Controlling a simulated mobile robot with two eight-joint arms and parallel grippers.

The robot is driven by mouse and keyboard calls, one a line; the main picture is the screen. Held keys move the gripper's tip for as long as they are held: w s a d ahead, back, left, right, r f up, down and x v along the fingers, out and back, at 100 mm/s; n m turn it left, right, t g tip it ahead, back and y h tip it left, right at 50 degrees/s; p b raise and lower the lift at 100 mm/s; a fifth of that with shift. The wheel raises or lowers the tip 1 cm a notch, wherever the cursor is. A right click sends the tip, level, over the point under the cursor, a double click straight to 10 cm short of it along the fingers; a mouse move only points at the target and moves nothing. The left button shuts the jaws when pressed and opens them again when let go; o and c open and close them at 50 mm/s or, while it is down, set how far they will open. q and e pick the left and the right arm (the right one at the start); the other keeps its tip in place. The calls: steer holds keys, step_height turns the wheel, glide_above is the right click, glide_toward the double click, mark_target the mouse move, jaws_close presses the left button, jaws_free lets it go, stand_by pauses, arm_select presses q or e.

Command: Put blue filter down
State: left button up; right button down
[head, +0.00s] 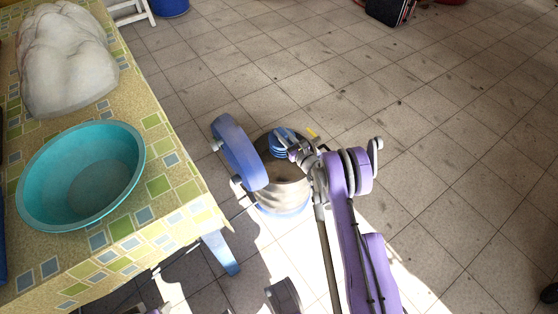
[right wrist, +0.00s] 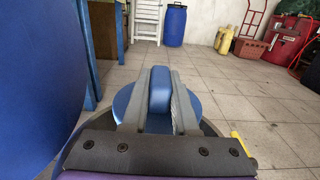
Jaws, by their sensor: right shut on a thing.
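The blue filter (head: 283,138) is a small ribbed blue piece in the head view. My right gripper (head: 293,153) is shut on it at the end of my purple arm. In the right wrist view a rounded blue part of the filter (right wrist: 159,92) stands between the two grey fingers of my right gripper (right wrist: 158,100), with a wider blue disc below it. In the head view the filter is over or beside a round beige and blue body (head: 288,193); I cannot tell whether they touch. I do not make out my left gripper.
A table (head: 180,205) with a patterned cloth stands at the left. It carries a teal bowl (head: 80,175) and a pale lumpy sack-like thing (head: 65,62). A blue barrel (right wrist: 175,25), a yellow cylinder (right wrist: 225,40) and a red hand truck (right wrist: 250,35) stand at the back.

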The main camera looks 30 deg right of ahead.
step_height(320, 180, down, 8)
steer(key=shift+f+b, duration=0.1)
steer(key=shift+b, duration=0.85)
steer(key=shift+f, duration=0.6)
steer(key=c, duration=0.7)
jaws_free()
steer(key=shift+r, duration=0.15)
